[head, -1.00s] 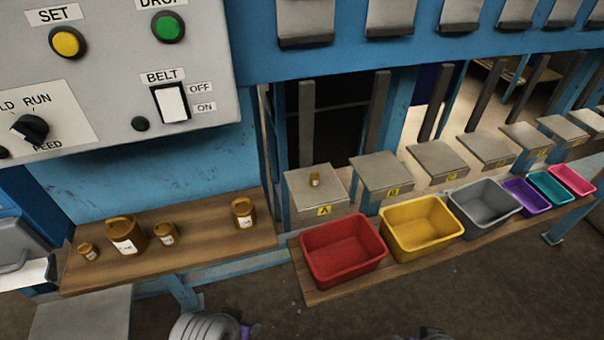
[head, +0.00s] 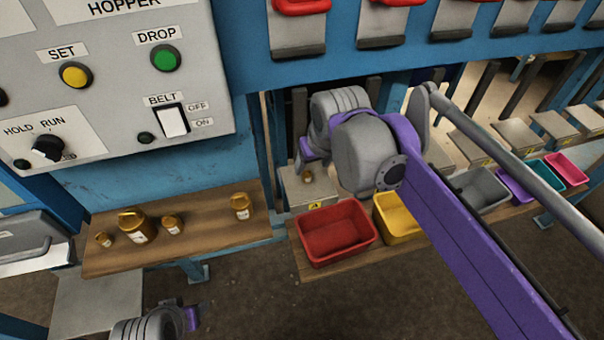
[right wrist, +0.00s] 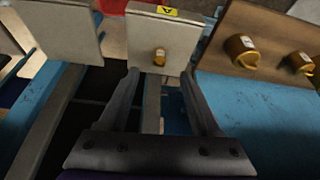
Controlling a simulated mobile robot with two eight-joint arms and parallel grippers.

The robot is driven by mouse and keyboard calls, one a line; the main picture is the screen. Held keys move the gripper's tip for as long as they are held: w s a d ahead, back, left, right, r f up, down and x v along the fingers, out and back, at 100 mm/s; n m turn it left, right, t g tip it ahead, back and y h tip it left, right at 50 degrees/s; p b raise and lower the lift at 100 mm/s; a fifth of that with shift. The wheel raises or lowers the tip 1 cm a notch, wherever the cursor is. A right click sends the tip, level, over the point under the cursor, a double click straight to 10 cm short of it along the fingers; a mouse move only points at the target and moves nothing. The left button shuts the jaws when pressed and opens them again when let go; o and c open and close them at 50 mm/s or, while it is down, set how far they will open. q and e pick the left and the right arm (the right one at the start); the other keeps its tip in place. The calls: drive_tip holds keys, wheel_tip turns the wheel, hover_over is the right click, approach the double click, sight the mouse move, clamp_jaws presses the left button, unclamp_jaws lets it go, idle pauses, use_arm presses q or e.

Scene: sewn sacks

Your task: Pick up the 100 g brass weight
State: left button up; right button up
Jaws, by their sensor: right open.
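Several brass weights are in view, and their labels are too small for me to read, so I cannot tell which is 100 g. One small brass weight (head: 307,177) stands alone on the metal platform marked A (head: 322,191). It also shows in the right wrist view (right wrist: 159,57), ahead of and between the fingers of my right gripper (right wrist: 160,74), which is open and empty. In the head view my right wrist hides most of that gripper, above the platform. More weights (head: 135,227) (head: 173,224) (head: 241,206) (head: 104,240) stand on a wooden shelf (head: 205,233).
A red bin (head: 337,232) and a yellow bin (head: 394,222) stand in front of the platforms, with grey, purple, teal and pink bins farther right. A control panel (head: 205,60) hangs above the shelf. Metal chutes (head: 297,35) overhang the platforms.

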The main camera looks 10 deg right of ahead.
sight(307, 173)
drive_tip(key=x, duration=0.3)
drive_tip(key=b+x, duration=0.1)
drive_tip(key=x, duration=0.3)
drive_tip(key=shift+w, duration=0.3)
clamp_jaws()
